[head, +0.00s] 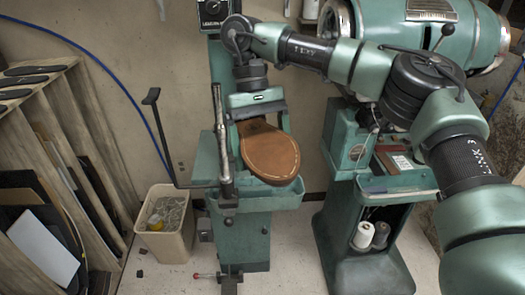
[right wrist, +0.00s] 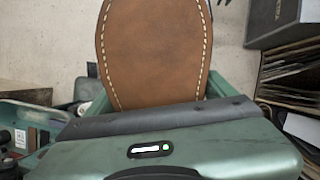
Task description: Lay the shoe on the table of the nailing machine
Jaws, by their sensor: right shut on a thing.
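The shoe (head: 268,153) shows its brown sole with a pale stitched line around the edge. My right gripper (head: 259,112) is shut on its upper end, and the rounded end points down toward the camera. The right wrist view also shows the sole (right wrist: 153,50) standing out beyond the gripper's dark edge (right wrist: 160,115). In the head view the shoe is in front of the narrow green machine (head: 240,237), seemingly the nailing machine, over its tray-like table (head: 280,194). I cannot tell whether the shoe touches it. My left gripper is not in view.
An upright metal rod (head: 222,145) and a bent black lever (head: 158,130) stand close left of the shoe. A second green machine (head: 365,230) with thread spools stands right. A bin (head: 165,240) and wooden rack (head: 95,150) are left. Open floor lies between the machines.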

